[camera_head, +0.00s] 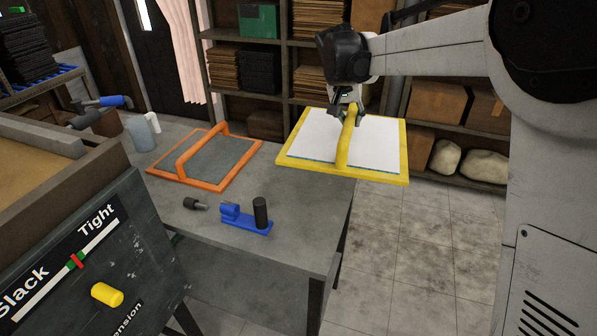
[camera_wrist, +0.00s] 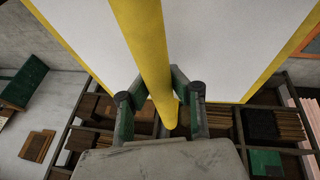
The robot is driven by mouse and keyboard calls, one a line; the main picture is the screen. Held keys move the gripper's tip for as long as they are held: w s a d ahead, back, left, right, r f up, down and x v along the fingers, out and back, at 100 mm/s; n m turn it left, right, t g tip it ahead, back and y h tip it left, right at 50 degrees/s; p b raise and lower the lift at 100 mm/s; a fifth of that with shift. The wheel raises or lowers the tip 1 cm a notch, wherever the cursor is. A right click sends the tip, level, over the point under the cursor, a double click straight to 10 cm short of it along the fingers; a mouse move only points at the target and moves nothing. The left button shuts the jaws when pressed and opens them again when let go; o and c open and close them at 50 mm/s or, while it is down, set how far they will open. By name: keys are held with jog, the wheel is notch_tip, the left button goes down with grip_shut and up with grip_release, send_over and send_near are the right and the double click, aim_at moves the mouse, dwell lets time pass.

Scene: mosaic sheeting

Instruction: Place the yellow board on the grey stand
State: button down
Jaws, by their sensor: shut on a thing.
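The yellow board (camera_head: 398,170) has a yellow frame, a white panel and a yellow arched handle across its middle. My gripper (camera_head: 350,115) is shut on that handle and holds the board in the air, beyond the right end of the grey table. In the wrist view my gripper (camera_wrist: 160,105) has its fingers on both sides of the yellow handle, and the yellow board (camera_wrist: 232,40) fills the upper part. I cannot make out for sure which thing is the grey stand.
On the grey table (camera_head: 300,240) lie an orange-framed board (camera_head: 222,182) with a handle, a blue tool (camera_head: 240,217), a small dark tool (camera_head: 195,204) and a jug (camera_head: 140,133). A Slack/Tight panel (camera_head: 90,260) stands front left. Shelves (camera_head: 285,60) line the back. Floor at right is clear.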

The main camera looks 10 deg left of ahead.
aim_at(319, 126)
jog(key=w+a+f, duration=0.1)
jog(key=a, duration=0.2)
jog(key=w+a+f+p, duration=0.1)
jog(key=a+f, duration=0.1)
jog(key=w+a+f+p, duration=0.1)
jog(key=w+a, duration=0.1)
jog(key=a, duration=0.1)
jog(key=shift+a+f, duration=0.35)
jog(key=shift+f, duration=0.05)
jog(key=w+a+f+p, duration=0.2)
jog(key=a+f, duration=0.3)
jog(key=a, duration=0.2)
jog(key=shift+m, duration=0.4)
jog(key=shift+s+d+f+p, duration=0.1)
jog(key=shift+f+p, duration=0.5)
jog(key=shift+f, duration=1.95)
jog(key=shift+s+f+p, duration=0.1)
jog(key=shift+f+p, duration=0.45)
jog(key=shift+f, duration=1.95)
jog(key=shift+f, duration=0.15)
jog(key=c, duration=1.9)
grip_release()
jog(key=shift+c, duration=0.2)
jog(key=o, duration=0.3)
jog(key=b+v, duration=0.2)
jog(key=v, duration=1)
jog(key=shift+a, duration=0.25)
jog(key=shift+w, duration=0.1)
